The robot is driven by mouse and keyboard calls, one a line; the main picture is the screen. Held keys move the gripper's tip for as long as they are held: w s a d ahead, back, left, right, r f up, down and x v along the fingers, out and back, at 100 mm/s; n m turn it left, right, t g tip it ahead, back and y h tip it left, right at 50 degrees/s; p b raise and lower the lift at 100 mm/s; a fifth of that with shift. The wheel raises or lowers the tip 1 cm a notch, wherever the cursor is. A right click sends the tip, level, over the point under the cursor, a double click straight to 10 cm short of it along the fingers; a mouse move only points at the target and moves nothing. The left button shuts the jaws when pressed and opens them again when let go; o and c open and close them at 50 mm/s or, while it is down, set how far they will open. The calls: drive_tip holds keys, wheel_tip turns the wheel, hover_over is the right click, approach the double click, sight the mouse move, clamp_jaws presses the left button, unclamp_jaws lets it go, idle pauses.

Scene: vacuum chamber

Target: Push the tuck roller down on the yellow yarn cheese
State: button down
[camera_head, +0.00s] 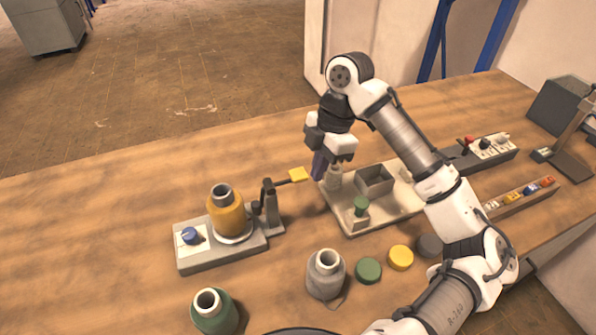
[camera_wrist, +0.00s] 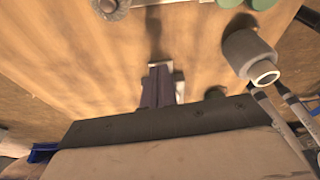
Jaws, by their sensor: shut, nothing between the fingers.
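The yellow yarn cheese (camera_head: 226,214) stands upright on a grey winder base (camera_head: 190,262) at the left of the bench. Just right of it is a grey post (camera_head: 274,217) carrying a dark lever, which seems to be the tuck roller's arm (camera_head: 268,194). The lever rises to the right and ends in a yellow paddle (camera_head: 298,174). The roller itself is too small to make out. My gripper (camera_head: 318,172) is shut and empty, pointing down just right of the paddle and apart from it. In the wrist view its fingers (camera_wrist: 160,85) are together.
A pale board (camera_head: 385,213) with a grey box (camera_head: 374,180) and small fittings lies right of my gripper. A grey cone (camera_head: 326,272), a green cone (camera_head: 213,312) and several coloured discs (camera_head: 368,270) stand nearer. The bench behind the winder is clear.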

drive_tip(key=a+v, duration=0.1)
drive_tip(key=v, duration=1.3)
drive_tip(key=shift+s+r+b, duration=0.25)
drive_tip(key=shift+r+b, duration=0.15)
drive_tip(key=shift+d, duration=0.1)
